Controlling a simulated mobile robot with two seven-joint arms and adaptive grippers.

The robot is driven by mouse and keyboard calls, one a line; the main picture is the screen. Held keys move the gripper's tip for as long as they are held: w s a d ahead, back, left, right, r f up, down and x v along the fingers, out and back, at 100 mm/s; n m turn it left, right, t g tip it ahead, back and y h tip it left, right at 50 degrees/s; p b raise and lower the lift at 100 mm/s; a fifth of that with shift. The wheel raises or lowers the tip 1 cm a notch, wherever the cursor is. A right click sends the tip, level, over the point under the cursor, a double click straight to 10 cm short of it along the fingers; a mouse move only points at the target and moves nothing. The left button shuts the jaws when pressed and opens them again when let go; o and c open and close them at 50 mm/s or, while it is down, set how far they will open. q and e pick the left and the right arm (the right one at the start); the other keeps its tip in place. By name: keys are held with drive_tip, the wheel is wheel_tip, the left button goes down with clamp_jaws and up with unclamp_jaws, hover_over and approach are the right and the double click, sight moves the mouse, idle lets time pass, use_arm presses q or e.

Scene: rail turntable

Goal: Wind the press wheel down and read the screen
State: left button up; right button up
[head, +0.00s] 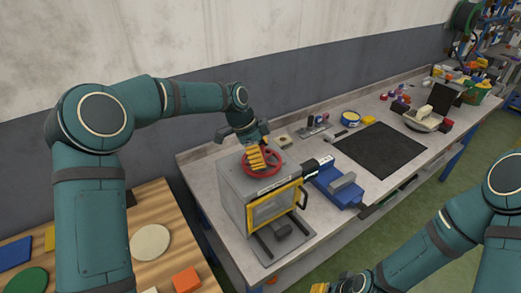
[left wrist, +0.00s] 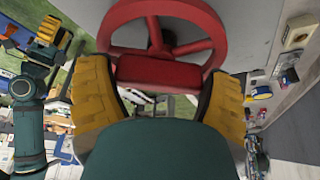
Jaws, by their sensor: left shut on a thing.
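The press is a grey box (head: 234,206) on the bench, with a yellow-framed front panel (head: 272,206). A red wheel (head: 274,158) lies on its top. My left gripper (head: 256,158) reaches down onto the wheel. In the left wrist view its yellow fingers stand on either side of a red section of the wheel (left wrist: 160,72), shut on it. My right gripper (head: 343,285) is low at the bottom edge, away from the press, with its yellow fingertips apart. It also shows in the left wrist view (left wrist: 53,36). No readable screen text can be made out.
A blue vise (head: 335,188) stands just right of the press. Behind it lie a black mat (head: 382,150) and small parts along the wall. A wooden table (head: 186,255) with coloured pieces is at the lower left.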

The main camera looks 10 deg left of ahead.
use_arm(q)
drive_tip(key=m+g+p, duration=0.1)
drive_tip(key=m, duration=0.1)
drive_tip(key=shift+d+m, duration=0.15)
drive_tip(key=shift+m, duration=0.25)
drive_tip(key=shift+m+g, duration=0.5)
drive_tip(key=shift+m, duration=0.4)
drive_tip(key=shift+f+m+g+y+p, duration=0.1)
drive_tip(key=shift+m+g+y+p, duration=0.25)
drive_tip(key=shift+m, duration=0.95)
drive_tip(key=shift+f+m+g+y, duration=0.1)
drive_tip(key=shift+m+g+y, duration=0.3)
drive_tip(key=shift+m, duration=0.9)
drive_tip(key=shift+g, duration=0.25)
drive_tip(key=o, duration=1)
drive_tip(key=shift+c, duration=0.2)
drive_tip(key=shift+d+r, duration=0.1)
